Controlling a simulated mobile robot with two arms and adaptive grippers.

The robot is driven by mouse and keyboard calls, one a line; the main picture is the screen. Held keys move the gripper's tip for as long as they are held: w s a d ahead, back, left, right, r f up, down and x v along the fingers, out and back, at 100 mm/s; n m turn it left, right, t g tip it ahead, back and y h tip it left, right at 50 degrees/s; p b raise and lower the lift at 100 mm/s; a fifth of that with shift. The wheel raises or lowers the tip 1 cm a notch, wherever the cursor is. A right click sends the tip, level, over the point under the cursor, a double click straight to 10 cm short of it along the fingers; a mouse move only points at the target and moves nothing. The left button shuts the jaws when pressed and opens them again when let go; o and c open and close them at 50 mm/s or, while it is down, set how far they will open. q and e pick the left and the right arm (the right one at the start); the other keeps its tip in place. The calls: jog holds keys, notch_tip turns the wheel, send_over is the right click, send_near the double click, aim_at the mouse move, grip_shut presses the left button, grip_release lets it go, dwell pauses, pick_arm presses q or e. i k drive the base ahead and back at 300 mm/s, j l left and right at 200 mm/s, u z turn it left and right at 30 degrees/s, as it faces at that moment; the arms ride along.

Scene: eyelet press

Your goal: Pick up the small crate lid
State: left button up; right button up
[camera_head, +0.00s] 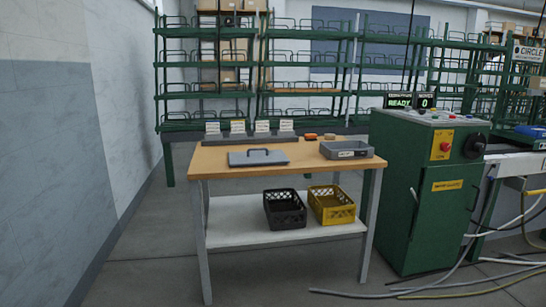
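The small crate lid (259,158) is a flat grey panel with a dark raised handle on top. It lies flat on the wooden top of the table (220,170), left of the middle and near the front edge. Neither of my grippers shows in the head view.
A grey open tray (346,150) sits at the table's right. Small cards (238,128) stand along the back edge. A black crate (285,209) and a yellow crate (331,205) are on the lower shelf. A green machine (426,195) stands right; hoses (390,294) cross the floor there. Left floor is clear.

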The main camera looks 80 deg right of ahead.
aim_at(251, 158)
jog(key=k+l+z, duration=0.1)
jog(key=z, duration=0.25)
jog(key=k+l+z, duration=0.1)
jog(key=z, duration=0.25)
jog(key=k+l+z, duration=0.1)
jog(key=z, duration=0.3)
jog(key=l+z, duration=0.1)
jog(key=z, duration=1.25)
jog(key=u, duration=1.85)
jog(key=z, duration=1.85)
